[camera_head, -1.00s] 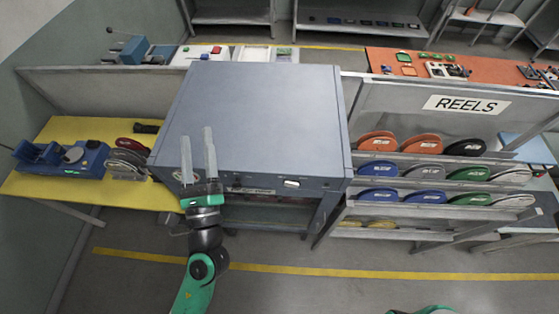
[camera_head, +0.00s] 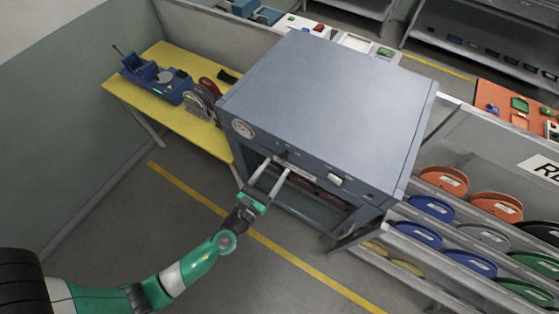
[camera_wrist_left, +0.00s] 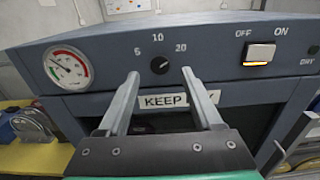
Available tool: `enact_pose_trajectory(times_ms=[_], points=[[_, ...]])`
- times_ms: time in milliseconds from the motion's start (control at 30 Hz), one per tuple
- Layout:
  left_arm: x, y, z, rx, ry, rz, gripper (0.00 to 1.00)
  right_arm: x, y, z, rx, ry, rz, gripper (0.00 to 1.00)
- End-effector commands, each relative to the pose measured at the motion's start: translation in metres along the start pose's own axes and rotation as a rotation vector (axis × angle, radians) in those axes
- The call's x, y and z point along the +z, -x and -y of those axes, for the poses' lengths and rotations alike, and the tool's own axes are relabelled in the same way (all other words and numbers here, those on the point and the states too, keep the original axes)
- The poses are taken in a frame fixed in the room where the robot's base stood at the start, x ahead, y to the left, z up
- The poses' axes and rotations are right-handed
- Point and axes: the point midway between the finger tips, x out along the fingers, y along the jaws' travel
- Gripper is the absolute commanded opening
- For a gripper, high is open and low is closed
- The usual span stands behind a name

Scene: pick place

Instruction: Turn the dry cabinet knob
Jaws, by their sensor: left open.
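The dry cabinet (camera_head: 335,90) is a blue-grey box in the head view. Its knob (camera_wrist_left: 159,65) is small, round and dark, set under the marks 5, 10 and 20 in the left wrist view. My left gripper (camera_head: 276,172) is open and empty, its fingers pointing at the cabinet front. In the left wrist view its fingertips (camera_wrist_left: 160,75) stand on either side of the knob, slightly below it in the picture. I cannot tell how far they are from the panel. My right gripper is not in view.
A dial gauge (camera_wrist_left: 67,67) and an ON/OFF switch (camera_wrist_left: 258,54) flank the knob. A KEEP DRY label (camera_wrist_left: 180,100) is below it. A yellow table (camera_head: 185,122) stands left of the cabinet, a rack of reels (camera_head: 480,210) right. The floor in front is clear.

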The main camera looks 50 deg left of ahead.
Motion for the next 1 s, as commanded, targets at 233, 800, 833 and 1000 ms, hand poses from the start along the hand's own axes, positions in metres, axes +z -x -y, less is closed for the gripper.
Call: enact_pose_trajectory(times_ms=[233,800,833,1000], points=[[0.000,-0.032,0.000,0.001,0.000,0.001,0.67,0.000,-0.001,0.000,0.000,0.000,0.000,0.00],[0.000,-0.033,0.000,0.000,0.001,0.000,0.13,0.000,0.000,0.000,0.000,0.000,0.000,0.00],[0.000,-0.033,0.000,0.000,0.001,0.000,0.07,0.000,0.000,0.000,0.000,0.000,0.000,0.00],[0.000,-0.033,0.000,0.000,0.001,0.000,0.00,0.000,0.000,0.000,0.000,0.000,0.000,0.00]])
